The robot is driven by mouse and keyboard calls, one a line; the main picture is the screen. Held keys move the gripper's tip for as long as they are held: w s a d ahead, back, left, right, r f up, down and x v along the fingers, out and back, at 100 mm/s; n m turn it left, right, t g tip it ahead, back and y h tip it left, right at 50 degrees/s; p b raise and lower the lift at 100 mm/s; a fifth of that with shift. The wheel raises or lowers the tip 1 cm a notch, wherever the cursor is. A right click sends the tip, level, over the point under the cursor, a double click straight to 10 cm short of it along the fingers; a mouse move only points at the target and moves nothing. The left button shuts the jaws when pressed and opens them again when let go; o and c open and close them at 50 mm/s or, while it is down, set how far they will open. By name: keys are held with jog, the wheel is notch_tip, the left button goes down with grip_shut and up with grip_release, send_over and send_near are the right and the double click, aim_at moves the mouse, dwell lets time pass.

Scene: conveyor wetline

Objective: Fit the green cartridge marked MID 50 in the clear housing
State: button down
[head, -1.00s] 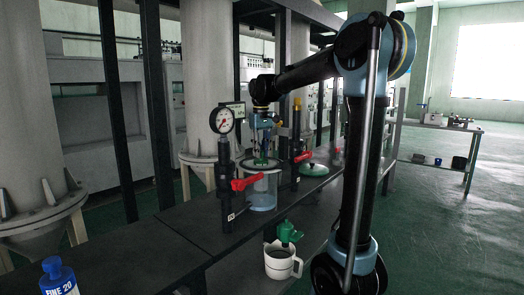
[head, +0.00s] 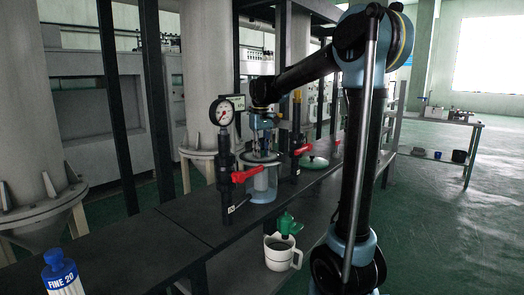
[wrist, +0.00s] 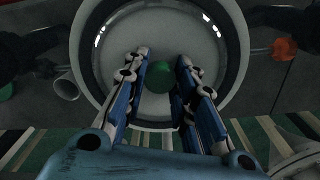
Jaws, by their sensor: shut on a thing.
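My gripper (head: 262,143) points down above the clear housing (head: 263,191), between two black posts with red handles. In the wrist view my gripper (wrist: 162,62) is shut on the green top of the cartridge (wrist: 160,77), between the blue-backed fingers. The housing's pale round rim (wrist: 238,50) surrounds it there. In the head view a pale cartridge body (head: 261,181) shows through the housing wall, upright and inside it. Whether it touches the housing floor I cannot tell. The MID 50 marking is not readable.
A pressure gauge (head: 222,112) stands left of the housing, with a red handle (head: 246,174) in front. A green lid (head: 313,162) lies on the bench to the right. A white jug (head: 280,253) with a green piece stands lower. A blue FINE 20 cartridge (head: 61,272) is front left.

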jog(key=shift+f, duration=1.3)
jog(key=c, duration=1.2)
grip_release()
jog(key=shift+c, duration=0.2)
jog(key=shift+r, duration=0.1)
notch_tip(320, 180, up, 12)
jog(key=shift+f, duration=0.15)
jog(key=shift+m+t, duration=0.3)
jog(key=shift+m, duration=0.5)
jog(key=s+d+f, duration=0.1)
jog(key=s+d, duration=0.1)
jog(key=s+d+f, duration=0.1)
jog(key=s+d, duration=0.2)
jog(key=s+d+f, duration=0.2)
jog(key=d, duration=0.1)
jog(key=shift+s+d, duration=0.1)
jog(key=shift+s, duration=0.15)
jog(key=s+d+f+m, duration=0.1)
jog(key=s+d+f, duration=0.3)
jog(key=s+f, duration=0.4)
jog(key=s+d+f+m+t, duration=0.1)
jog(key=s+d+f+m, duration=0.1)
jog(key=s+d+f, duration=0.3)
jog(key=s+d+f+m, duration=0.2)
jog(key=s+d+f, duration=0.2)
jog(key=s+f, duration=0.7)
jog(key=shift+d+f+t, duration=0.25)
jog(key=shift+f+t, duration=0.05)
jog(key=shift+f, duration=0.35)
